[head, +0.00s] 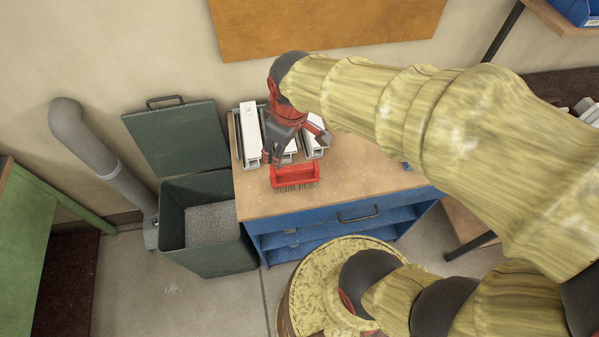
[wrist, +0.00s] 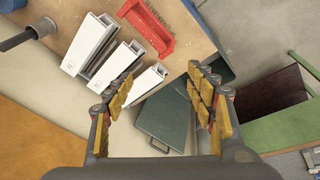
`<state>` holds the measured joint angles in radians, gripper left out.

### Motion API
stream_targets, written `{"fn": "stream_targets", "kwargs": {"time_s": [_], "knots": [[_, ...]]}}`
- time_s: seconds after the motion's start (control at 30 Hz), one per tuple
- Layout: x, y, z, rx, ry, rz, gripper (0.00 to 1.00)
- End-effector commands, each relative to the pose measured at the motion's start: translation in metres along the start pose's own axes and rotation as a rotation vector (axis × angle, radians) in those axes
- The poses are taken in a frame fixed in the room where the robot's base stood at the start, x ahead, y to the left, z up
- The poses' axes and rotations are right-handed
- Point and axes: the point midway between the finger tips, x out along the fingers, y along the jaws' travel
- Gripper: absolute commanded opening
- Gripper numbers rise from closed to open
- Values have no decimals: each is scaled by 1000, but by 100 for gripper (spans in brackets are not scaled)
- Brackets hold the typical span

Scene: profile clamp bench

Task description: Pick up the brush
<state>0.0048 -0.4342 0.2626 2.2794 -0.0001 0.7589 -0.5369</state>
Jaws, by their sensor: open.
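The brush (head: 295,176) has a red body and pale bristles. It lies near the front edge of the wooden bench top, with its bristles toward that edge in the head view. In the wrist view the brush (wrist: 150,28) is at the top, beyond the fingertips and left of the middle, not between the fingers. My gripper (head: 294,150) is over the bench, just behind and above the brush, and partly covers the white profiles. In the wrist view my gripper (wrist: 160,82) has its yellow-padded fingers wide apart with nothing held.
The bench (head: 375,165) has a bare wooden top to the right. A dark green bin (head: 215,262) with its lid (head: 178,138) raised stands left of the bench. A grey pipe (head: 88,150) rises beside it.

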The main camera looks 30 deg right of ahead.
Motion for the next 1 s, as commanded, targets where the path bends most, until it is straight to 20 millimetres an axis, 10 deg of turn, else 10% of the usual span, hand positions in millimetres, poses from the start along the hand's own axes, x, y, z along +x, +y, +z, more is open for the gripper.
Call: {"fn": "stream_targets", "kwargs": {"time_s": [0.4,1.0], "knots": [[145,7,-8,-596,-170,-188,56],[210,-5,8,-680,-180,-218,56]]}}
